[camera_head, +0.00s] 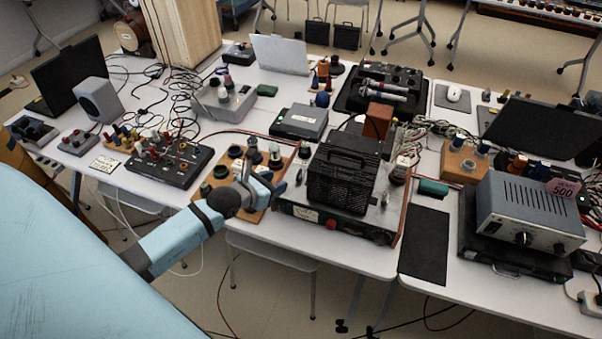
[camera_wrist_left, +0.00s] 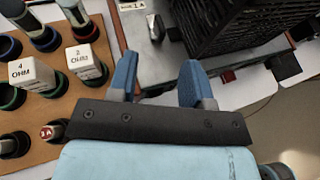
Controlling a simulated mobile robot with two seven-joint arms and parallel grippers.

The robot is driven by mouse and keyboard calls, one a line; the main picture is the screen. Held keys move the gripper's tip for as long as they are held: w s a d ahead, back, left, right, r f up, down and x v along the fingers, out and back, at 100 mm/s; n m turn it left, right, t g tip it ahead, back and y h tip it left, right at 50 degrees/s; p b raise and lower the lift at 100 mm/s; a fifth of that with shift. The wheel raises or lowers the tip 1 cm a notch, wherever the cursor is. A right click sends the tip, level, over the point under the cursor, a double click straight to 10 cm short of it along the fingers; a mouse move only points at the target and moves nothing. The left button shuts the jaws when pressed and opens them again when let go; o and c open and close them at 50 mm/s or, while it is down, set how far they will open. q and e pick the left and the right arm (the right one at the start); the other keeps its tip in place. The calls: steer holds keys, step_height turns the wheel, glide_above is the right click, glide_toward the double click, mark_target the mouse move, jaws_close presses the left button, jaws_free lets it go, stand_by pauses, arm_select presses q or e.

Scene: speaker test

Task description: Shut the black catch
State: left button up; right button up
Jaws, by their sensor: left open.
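A dark test unit with a black vented cage (camera_head: 342,180) stands on the front table; the cage also shows in the wrist view (camera_wrist_left: 235,22). A small black block (camera_wrist_left: 285,65) sticks out at the unit's front edge, right of a red knob (camera_wrist_left: 228,75). It may be the black catch, but I cannot tell whether it is open or shut. My left gripper (camera_head: 268,181) is at the left end of the unit, beside the wooden board. In the wrist view its two blue fingers (camera_wrist_left: 160,64) are apart with nothing between them. My right gripper is not in view.
A wooden board (camera_wrist_left: 50,110) with sockets and white-labelled "OHM" plugs is close left of the gripper. A control box with knobs (camera_head: 168,160) is farther left. A grey power unit (camera_head: 525,215) stands right, past a black mat (camera_head: 425,245). Cables run behind.

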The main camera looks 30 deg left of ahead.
mark_target(298, 173)
arm_select(q)
steer(key=x, duration=1)
steer(key=shift+w+f+p, duration=0.1)
steer(key=shift+w+p, duration=0.2)
